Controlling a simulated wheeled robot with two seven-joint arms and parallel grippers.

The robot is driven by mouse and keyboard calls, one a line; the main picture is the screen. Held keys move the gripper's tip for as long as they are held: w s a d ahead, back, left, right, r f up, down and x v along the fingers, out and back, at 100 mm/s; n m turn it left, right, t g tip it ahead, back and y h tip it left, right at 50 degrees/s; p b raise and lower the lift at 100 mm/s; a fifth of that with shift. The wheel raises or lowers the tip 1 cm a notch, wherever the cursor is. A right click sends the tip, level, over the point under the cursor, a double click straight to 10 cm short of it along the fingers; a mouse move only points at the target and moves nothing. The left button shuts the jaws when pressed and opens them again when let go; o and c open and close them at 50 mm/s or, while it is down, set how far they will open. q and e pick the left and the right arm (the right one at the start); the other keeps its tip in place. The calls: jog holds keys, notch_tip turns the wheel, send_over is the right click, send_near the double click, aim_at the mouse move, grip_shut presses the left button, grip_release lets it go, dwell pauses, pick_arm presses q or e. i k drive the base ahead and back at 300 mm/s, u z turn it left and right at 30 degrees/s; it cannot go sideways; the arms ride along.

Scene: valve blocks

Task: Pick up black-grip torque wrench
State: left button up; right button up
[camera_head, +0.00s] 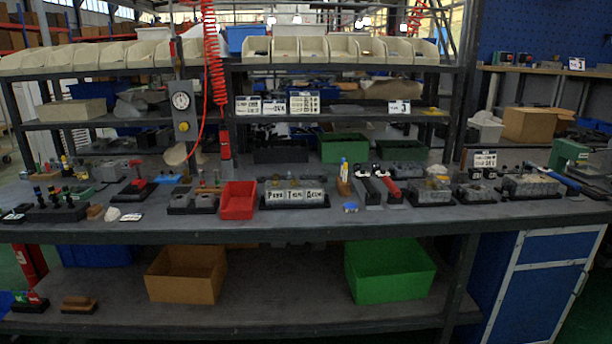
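A tool with a black grip (367,187), which looks like the black-grip torque wrench, rests on a stand right of the middle of the bench. A similar tool with a red grip (389,186) lies close beside it on the right. Both slant toward the front of the bench; their far ends are too small to make out. Neither of my grippers is in view, and nothing touches the tools.
The tools lie on the long grey workbench (330,222). A valve block (296,193) and a red bin (238,200) stand to the left; more valve blocks (430,191) stand to the right. A small blue item (350,207) lies in front. The bench's front strip is mostly clear.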

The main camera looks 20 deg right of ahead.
aim_at(373, 193)
jog(key=u, duration=0.45)
jog(key=i, duration=0.95)
